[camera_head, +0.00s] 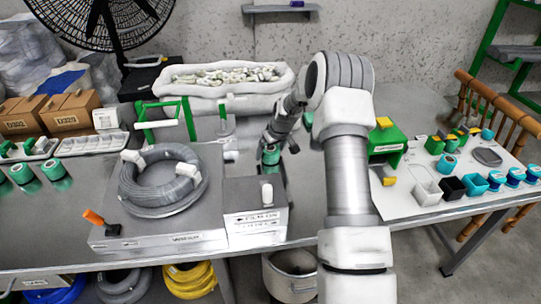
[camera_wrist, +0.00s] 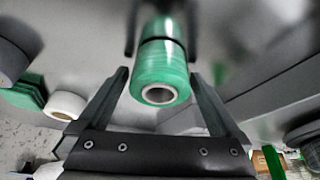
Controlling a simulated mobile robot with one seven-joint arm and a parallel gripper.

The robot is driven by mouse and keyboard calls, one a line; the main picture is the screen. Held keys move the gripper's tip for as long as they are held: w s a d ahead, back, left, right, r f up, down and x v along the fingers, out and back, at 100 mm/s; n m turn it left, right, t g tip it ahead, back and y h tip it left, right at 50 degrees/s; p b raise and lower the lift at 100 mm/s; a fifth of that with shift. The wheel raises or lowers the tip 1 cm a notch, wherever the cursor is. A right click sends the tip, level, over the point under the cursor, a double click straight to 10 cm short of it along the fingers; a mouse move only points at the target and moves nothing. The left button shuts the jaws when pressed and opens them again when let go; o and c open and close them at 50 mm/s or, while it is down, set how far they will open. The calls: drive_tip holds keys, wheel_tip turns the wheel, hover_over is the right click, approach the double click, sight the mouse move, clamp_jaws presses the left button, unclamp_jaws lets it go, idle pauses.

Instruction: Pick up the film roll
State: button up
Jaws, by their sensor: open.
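A green film roll (camera_wrist: 160,70) with a pale hollow core shows in the wrist view, its open end facing the camera. It lies between the two spread fingers of my gripper (camera_wrist: 158,75), with a visible gap on each side. In the head view the roll (camera_head: 270,155) is a small green-teal piece under my gripper (camera_head: 279,148), just behind the grey box. My gripper is open and not closed on the roll. My arm and the box partly hide the roll's surroundings in the head view.
A grey box (camera_head: 255,222) with a white knob stands just in front. A coiled grey cable (camera_head: 160,182) rests on the machine (camera_head: 150,236) at left. A green bin (camera_head: 388,146) and several small cups are at right. More green rolls (camera_head: 55,170) are at far left.

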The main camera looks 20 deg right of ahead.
drive_tip(key=shift+c, duration=0.2)
drive_tip(key=c, duration=1.4)
drive_tip(key=shift+r, duration=0.1)
